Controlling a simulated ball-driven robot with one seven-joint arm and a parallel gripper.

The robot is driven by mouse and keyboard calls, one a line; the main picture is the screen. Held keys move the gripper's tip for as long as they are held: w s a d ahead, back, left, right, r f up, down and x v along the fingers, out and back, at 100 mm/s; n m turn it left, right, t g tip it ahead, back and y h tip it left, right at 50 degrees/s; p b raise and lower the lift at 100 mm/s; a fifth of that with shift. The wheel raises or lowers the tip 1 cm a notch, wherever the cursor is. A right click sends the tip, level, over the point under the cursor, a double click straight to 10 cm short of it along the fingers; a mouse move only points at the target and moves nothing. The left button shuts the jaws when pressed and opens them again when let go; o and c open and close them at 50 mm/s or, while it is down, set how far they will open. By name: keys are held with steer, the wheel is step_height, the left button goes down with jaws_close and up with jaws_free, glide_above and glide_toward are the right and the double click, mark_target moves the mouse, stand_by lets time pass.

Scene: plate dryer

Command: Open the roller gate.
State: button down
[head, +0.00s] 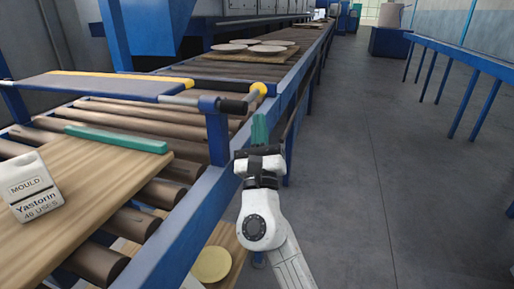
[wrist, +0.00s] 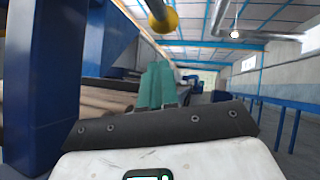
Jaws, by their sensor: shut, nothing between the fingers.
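The roller gate (head: 105,86) is a flat grey-blue panel with a yellow edge, lying level across the conveyor rollers in the head view. At its right end a bar with a black grip (head: 235,106) and a yellow knob (head: 262,89) reaches out over the blue side rail. The yellow knob also shows at the top of the wrist view (wrist: 165,20). My gripper (head: 260,128) is just outside the rail, below the knob and apart from it. Its green fingers (wrist: 155,82) are shut and empty, pointing forward along the conveyor.
A wooden board (head: 85,185) on the near rollers (head: 130,222) carries a white Mould container (head: 32,187) and a green bar (head: 116,138). Plates (head: 265,49) lie on a board farther along. A blue post (head: 217,138) stands left of my gripper. The floor (head: 400,160) at right is clear.

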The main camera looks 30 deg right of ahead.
steer(key=shift+w+d+r+p, duration=0.2)
steer(key=shift+r, duration=0.3)
steer(key=shift+w+d+r+p, duration=0.2)
steer(key=shift+w+r+p, duration=0.05)
steer(key=shift+r, duration=0.2)
steer(key=shift+w+d+r+p, duration=0.2)
steer(key=shift+r, duration=0.3)
steer(key=s+f+b, duration=0.5)
steer(key=f, duration=0.7)
steer(key=shift+d+f, duration=0.15)
steer(key=shift+f, duration=0.15)
steer(key=shift+s+d, duration=0.1)
